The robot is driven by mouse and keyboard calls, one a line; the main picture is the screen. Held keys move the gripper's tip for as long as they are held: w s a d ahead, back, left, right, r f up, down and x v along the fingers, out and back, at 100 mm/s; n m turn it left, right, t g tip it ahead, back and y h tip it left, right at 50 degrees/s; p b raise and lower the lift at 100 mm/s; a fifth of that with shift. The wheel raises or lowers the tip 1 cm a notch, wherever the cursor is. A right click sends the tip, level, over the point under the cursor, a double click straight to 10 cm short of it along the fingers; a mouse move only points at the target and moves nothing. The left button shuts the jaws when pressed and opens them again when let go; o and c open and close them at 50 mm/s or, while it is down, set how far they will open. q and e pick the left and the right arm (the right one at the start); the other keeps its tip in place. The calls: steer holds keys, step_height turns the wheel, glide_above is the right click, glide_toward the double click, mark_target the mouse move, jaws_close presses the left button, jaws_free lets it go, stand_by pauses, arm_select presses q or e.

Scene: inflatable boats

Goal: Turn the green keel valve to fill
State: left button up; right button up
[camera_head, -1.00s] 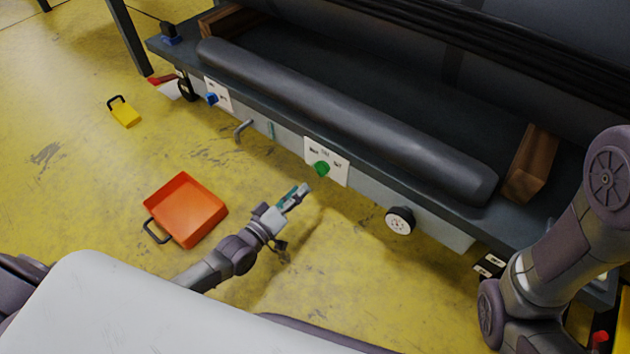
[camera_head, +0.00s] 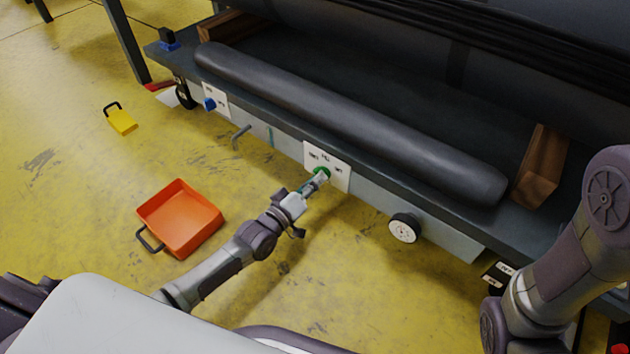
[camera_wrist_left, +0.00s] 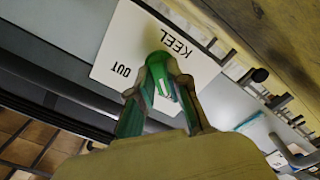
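The green keel valve (camera_head: 322,173) sits on a white label plate (camera_head: 341,178) on the front of the bench. The wrist view shows the green knob (camera_wrist_left: 161,80) with a white mark, and the plate (camera_wrist_left: 112,62) reads KEEL and OUT. The rest of the lettering is hidden or too small to read. My left gripper (camera_head: 319,180) is at the valve. In the wrist view its fingertips (camera_wrist_left: 168,66) stand on either side of the knob, close to it. I cannot tell if they press on it. My right arm is at the right; its gripper is out of view.
A blue valve (camera_head: 210,104) is on another plate to the left, and a grey handle (camera_head: 241,133) sticks out between them. A round gauge (camera_head: 404,228) is to the right.

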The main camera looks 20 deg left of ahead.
arm_select(q)
jaws_close()
steer(key=shift+m+p, duration=3.4)
steer(key=shift+m, duration=1.5)
steer(key=o, duration=0.7)
jaws_free()
